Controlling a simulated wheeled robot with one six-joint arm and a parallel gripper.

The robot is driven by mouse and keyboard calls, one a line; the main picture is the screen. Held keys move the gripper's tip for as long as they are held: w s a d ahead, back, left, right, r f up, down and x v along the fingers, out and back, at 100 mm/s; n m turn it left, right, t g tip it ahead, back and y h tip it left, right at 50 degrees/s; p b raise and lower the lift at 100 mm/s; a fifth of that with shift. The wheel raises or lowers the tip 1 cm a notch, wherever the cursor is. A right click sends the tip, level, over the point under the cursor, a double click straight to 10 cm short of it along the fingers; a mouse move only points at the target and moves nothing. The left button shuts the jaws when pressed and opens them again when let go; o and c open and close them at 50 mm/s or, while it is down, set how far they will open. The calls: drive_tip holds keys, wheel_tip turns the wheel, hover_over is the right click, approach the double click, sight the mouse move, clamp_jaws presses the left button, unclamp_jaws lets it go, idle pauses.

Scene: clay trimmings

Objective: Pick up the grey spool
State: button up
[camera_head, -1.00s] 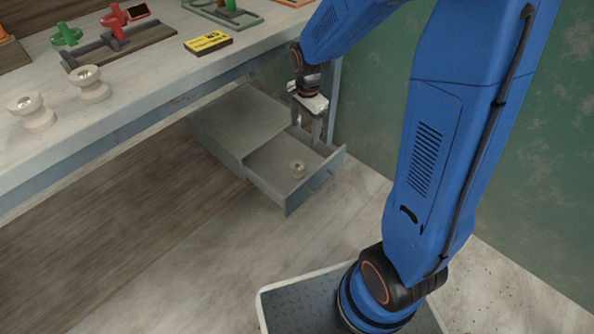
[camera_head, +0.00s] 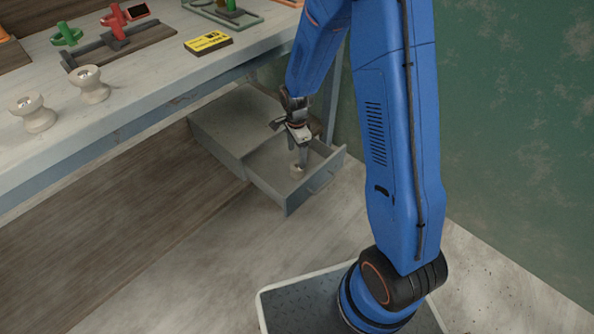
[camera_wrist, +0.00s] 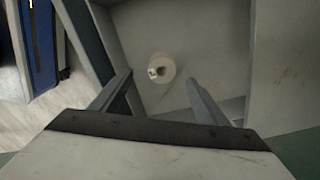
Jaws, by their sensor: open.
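A small pale grey spool (camera_head: 296,170) stands in the open drawer (camera_head: 262,186) below the workbench. In the wrist view the spool (camera_wrist: 161,68) shows from above, beyond and between my two fingertips, with bare drawer floor around it. The fingers look apart from the spool.
Two larger cream spools, one at the left (camera_head: 33,114) and one beside it (camera_head: 90,85), stand on the workbench (camera_head: 130,100). A yellow-black box (camera_head: 208,42) and red and green tools lie farther back. Drawer walls (camera_wrist: 92,45) stand close around my fingers.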

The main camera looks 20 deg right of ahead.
sight(297, 170)
drive_tip(key=shift+w+d+f, duration=0.1)
drive_tip(key=shift+w+f, duration=0.05)
drive_tip(key=shift+f, duration=2.25)
drive_tip(key=shift+w+d+f, duration=0.1)
drive_tip(key=shift+f, duration=2.3)
drive_tip(key=c, duration=1.3)
